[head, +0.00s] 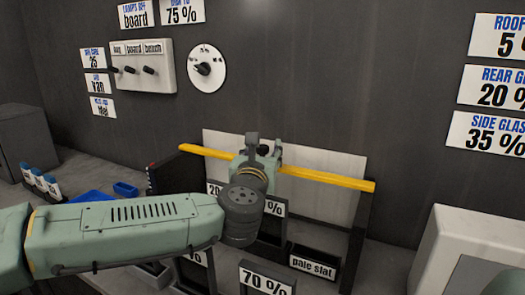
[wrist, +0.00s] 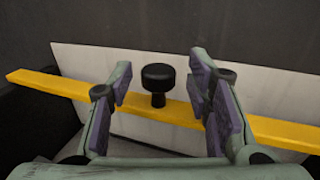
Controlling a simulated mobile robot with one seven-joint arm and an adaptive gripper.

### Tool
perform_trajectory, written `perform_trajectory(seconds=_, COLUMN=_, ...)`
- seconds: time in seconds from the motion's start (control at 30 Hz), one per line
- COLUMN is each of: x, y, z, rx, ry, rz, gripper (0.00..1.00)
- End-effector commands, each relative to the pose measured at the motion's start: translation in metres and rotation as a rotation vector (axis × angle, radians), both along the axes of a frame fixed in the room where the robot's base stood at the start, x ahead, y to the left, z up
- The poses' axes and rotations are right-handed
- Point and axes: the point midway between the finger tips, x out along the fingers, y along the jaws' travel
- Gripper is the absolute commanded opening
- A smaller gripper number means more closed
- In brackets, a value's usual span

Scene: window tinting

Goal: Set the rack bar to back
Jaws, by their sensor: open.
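The rack bar is a long yellow bar (head: 325,178) that runs across the top of a dark rack in the head view. In the wrist view the yellow bar (wrist: 60,88) crosses the picture, with a black knob (wrist: 159,77) standing up from it. My gripper (head: 264,143) is over the middle of the bar. In the wrist view my gripper (wrist: 160,85) is open, its purple-grey pads on either side of the knob and apart from it. The arm hides the knob and the bar's middle in the head view.
A white panel (head: 320,163) stands behind the bar. Below are percent labels and a bin marked "pale slat" (head: 312,266). A dial (head: 206,68) and a switch box (head: 143,66) are on the wall.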

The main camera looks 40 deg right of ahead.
Motion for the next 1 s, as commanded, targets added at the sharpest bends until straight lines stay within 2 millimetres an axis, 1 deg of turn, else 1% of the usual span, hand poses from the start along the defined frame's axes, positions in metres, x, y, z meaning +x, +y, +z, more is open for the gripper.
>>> perform_trajectory(seconds=0.3, x=-0.032, y=0.038, z=0.0, rx=0.001, ry=-0.001, rz=0.001, gripper=0.45)
perform_trajectory(seconds=0.43, x=-0.041, y=0.05, z=0.0, rx=-0.001, ry=0.001, rz=0.001, gripper=0.45)
perform_trajectory(seconds=0.6, x=-0.047, y=0.054, z=0.0, rx=-0.001, ry=-0.001, rz=0.0, gripper=0.45)
perform_trajectory(seconds=1.0, x=-0.046, y=0.054, z=0.0, rx=0.0, ry=0.0, rz=0.0, gripper=0.45)
